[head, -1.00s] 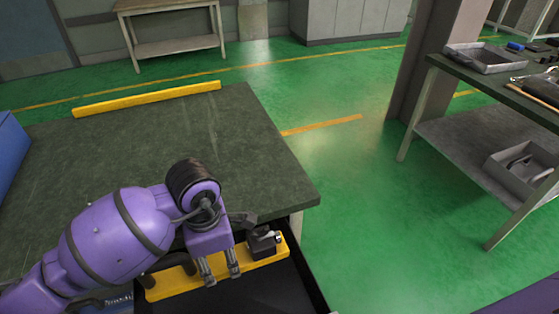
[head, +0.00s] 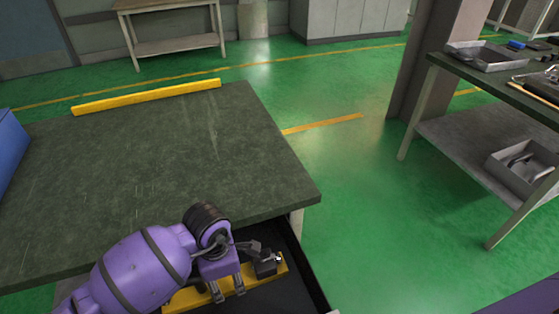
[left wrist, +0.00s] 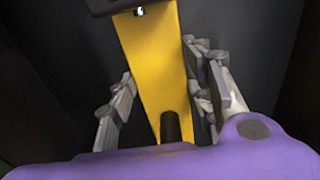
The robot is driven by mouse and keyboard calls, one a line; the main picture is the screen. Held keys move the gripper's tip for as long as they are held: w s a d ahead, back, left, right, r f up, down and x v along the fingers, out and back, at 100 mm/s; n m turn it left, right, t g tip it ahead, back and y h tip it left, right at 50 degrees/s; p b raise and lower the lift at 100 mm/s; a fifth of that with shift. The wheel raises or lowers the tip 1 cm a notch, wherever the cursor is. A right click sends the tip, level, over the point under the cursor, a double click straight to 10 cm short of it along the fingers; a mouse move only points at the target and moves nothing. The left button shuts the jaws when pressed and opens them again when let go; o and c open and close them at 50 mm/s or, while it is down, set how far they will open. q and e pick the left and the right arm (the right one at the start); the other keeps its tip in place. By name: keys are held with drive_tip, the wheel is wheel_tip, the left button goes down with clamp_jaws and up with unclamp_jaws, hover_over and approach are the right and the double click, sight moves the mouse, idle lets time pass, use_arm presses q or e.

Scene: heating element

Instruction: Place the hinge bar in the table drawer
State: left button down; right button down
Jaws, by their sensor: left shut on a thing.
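The hinge bar is a long yellow bar (head: 188,299) with a black block (head: 267,264) at its right end. My left gripper (head: 228,292) is shut on the bar near its middle, with the bar in the open black table drawer (head: 308,278). I cannot tell whether the bar touches the drawer floor. In the left wrist view the yellow bar (left wrist: 152,60) lies between the two grey fingers (left wrist: 162,90), with dark drawer surfaces around it. The bar's left end is hidden by my arm. My right gripper is not in view.
The dark green tabletop (head: 170,165) overhangs the drawer's rear. Another yellow bar (head: 147,97) lies along its far edge, and a blue box (head: 8,150) stands at left. A workbench with trays (head: 484,57) stands at right. Green floor between is clear.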

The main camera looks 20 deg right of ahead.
sight(226, 281)
use_arm(q)
drive_tip(key=c, duration=0.9)
unclamp_jaws()
wheel_tip(226, 281, up, 12)
drive_tip(key=shift+p, duration=0.35)
drive_tip(key=shift+r, duration=0.1)
